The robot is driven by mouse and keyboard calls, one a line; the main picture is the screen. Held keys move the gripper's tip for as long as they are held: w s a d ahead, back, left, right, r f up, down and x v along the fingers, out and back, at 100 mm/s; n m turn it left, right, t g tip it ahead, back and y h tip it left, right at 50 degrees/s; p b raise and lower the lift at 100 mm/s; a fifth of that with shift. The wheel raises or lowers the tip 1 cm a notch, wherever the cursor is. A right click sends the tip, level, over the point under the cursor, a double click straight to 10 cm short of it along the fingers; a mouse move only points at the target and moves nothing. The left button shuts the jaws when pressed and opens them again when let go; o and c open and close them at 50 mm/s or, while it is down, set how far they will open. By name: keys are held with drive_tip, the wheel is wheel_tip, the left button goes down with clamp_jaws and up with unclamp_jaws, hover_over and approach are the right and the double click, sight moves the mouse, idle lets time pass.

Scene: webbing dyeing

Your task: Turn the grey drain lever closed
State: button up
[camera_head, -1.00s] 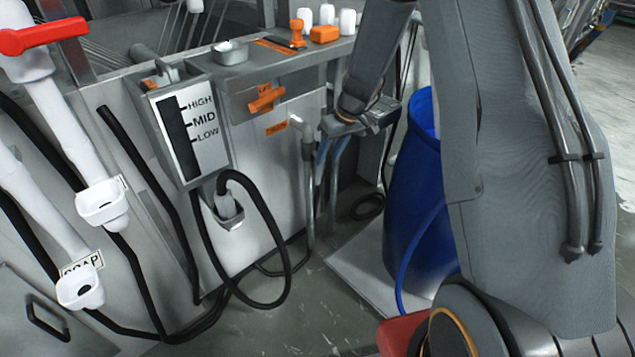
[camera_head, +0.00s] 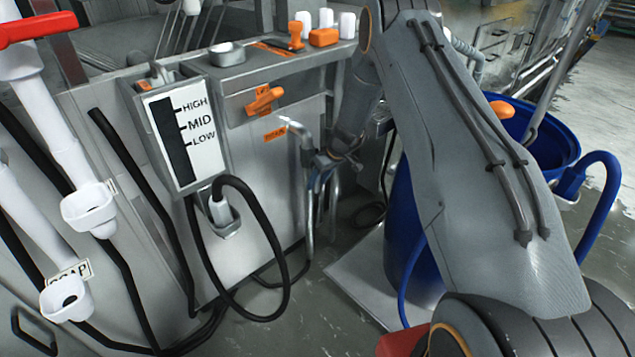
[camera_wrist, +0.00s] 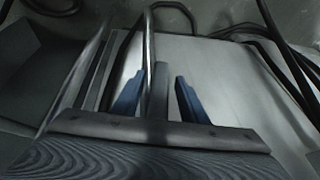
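A grey bent pipe-like bar (camera_head: 295,127) sticks out from the machine front beside a small orange label (camera_head: 275,134). It looks like the drain lever, but I cannot be sure. My gripper (camera_head: 318,181) is low in front of the machine, just right of the bar and its downpipe. In the wrist view my gripper (camera_wrist: 157,92) has its two blue fingers apart. A grey upright bar (camera_wrist: 161,85) shows between them, with gaps on both sides. I cannot tell whether it is the lever or a pipe.
An orange handle (camera_head: 264,100) is above the label. A level gauge (camera_head: 183,132) and a looped black hose (camera_head: 285,252) are to the left. A blue barrel (camera_head: 541,133) stands partly behind my arm. Orange and white items stand on the ledge. Bare floor (camera_head: 322,293) lies in front.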

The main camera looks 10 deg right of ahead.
drive_tip(key=shift+w+a+f, duration=0.1)
drive_tip(key=shift+f, duration=0.2)
clamp_jaws()
drive_tip(key=shift+a, duration=0.15)
